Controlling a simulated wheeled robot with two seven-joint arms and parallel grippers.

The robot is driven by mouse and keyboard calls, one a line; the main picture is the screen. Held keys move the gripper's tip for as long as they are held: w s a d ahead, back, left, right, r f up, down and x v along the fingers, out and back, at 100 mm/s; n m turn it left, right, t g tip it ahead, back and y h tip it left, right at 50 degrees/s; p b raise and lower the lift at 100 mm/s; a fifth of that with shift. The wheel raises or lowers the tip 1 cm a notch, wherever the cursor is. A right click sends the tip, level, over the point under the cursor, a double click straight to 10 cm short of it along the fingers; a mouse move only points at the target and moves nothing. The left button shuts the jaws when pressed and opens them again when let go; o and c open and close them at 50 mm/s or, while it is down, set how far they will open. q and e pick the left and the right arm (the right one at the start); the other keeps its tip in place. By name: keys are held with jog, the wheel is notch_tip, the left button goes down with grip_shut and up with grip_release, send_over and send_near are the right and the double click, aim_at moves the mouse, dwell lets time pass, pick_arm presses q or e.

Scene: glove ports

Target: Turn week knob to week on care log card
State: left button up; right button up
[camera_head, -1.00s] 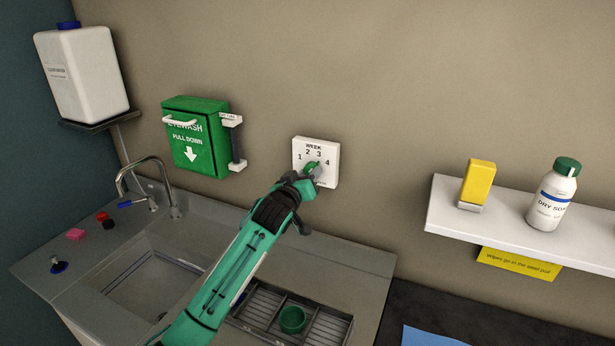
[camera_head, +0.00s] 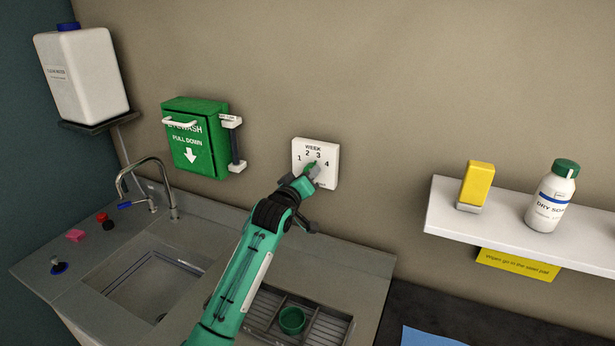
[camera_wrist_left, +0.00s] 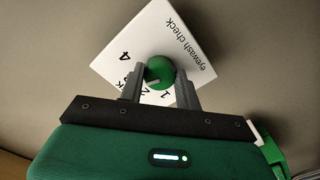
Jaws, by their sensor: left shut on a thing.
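The green week knob (camera_head: 310,168) sits on a white wall plate (camera_head: 328,152) marked WEEK with the numbers 1 to 4. My left gripper (camera_head: 314,172) is shut on the knob, from below and in front. In the left wrist view the round knob (camera_wrist_left: 160,68) lies between the two grey fingers, and the plate (camera_wrist_left: 185,30) appears turned, with "eyewash check" on it. A pale mark on the knob's lower left faces the numbers, but the fingers partly hide them and I cannot tell which one it meets. I cannot identify a care log card. My right gripper is out of view.
A green eyewash box (camera_head: 195,140) hangs left of the plate. Below are a sink with a tap (camera_head: 172,205) and a drain rack holding a green cup (camera_head: 292,320). A white shelf (camera_head: 440,215) at right holds a yellow object (camera_head: 478,184) and a bottle (camera_head: 550,200).

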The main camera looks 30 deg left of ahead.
pick_arm(q)
jog(key=o, duration=1)
jog(key=shift+s, duration=0.1)
jog(key=s+b, duration=0.5)
jog(key=s, duration=0.8)
jog(key=shift+s+d, duration=0.25)
jog(key=shift+d, duration=0.1)
